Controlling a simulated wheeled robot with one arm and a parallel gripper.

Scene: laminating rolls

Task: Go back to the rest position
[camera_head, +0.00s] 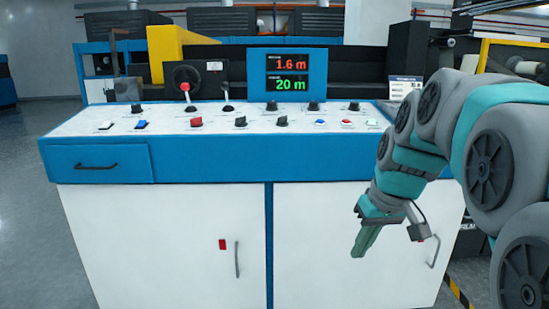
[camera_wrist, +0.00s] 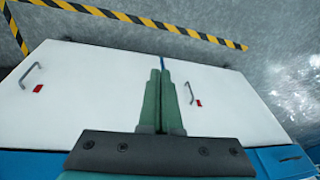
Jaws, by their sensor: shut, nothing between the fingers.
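My gripper (camera_head: 366,240) hangs on the right side of the head view, pointing down in front of the right white cabinet door (camera_head: 345,262). In the wrist view its two green fingers (camera_wrist: 160,75) lie together with nothing between them. The arm reaches in from the right and bends down past the right end of the control console (camera_head: 230,165). The gripper appears clear of the console and the doors.
The console top carries several knobs, buttons and levers. A display (camera_head: 287,77) reads 1.6 m and 20 m. The left white door (camera_head: 165,245) has a handle and a red tag. Yellow-black floor tape (camera_wrist: 150,22) shows in the wrist view. Open floor lies at left.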

